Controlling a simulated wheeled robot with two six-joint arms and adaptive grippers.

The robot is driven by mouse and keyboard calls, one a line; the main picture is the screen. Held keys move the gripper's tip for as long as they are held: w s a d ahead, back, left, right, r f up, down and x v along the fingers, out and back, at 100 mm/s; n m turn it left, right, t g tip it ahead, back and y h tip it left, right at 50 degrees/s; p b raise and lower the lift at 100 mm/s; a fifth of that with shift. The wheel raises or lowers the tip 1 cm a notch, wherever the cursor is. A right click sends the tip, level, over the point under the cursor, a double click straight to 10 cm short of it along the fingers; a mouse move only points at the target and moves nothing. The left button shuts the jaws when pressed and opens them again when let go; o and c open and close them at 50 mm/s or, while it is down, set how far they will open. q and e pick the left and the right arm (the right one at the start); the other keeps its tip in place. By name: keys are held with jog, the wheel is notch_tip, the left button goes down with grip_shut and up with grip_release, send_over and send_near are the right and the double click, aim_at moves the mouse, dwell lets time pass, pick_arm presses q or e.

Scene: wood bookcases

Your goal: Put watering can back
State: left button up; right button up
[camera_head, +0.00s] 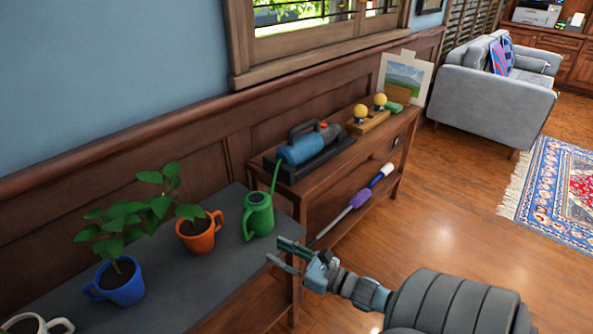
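The green watering can (258,218) stands upright on the right end of the grey tabletop (160,300), its long thin spout pointing up. My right gripper (274,251) is just below and to the right of the can in the picture, by the table's edge. Its two fingers are spread with a gap between them and nothing in the gap. It looks apart from the can. My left gripper does not show.
An orange potted plant (201,236) and a blue potted plant (121,285) stand left of the can. A wooden console (330,165) beyond holds a blue handheld vacuum (299,149) and yellow-knobbed object (368,122).

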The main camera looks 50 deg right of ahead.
jog(key=s+d+f+m+g+h, duration=0.1)
jog(key=s+f+m+g+h, duration=0.4)
jog(key=f+m, duration=0.6)
jog(key=s+d+f+m+g, duration=0.25)
jog(key=s+f+m, duration=0.45)
jog(key=f+m, duration=0.5)
jog(key=s+a+f+m+g, duration=0.4)
jog(key=s+f+m, duration=0.3)
jog(key=s, duration=0.3)
jog(key=s+a+f+m+g, duration=0.4)
jog(key=s+a+f+m, duration=0.3)
jog(key=s, duration=0.3)
jog(key=shift+s+a+f+m+g, duration=0.2)
jog(key=shift+s+f+m+g, duration=0.15)
jog(key=shift+f, duration=0.3)
jog(key=shift+r, duration=0.1)
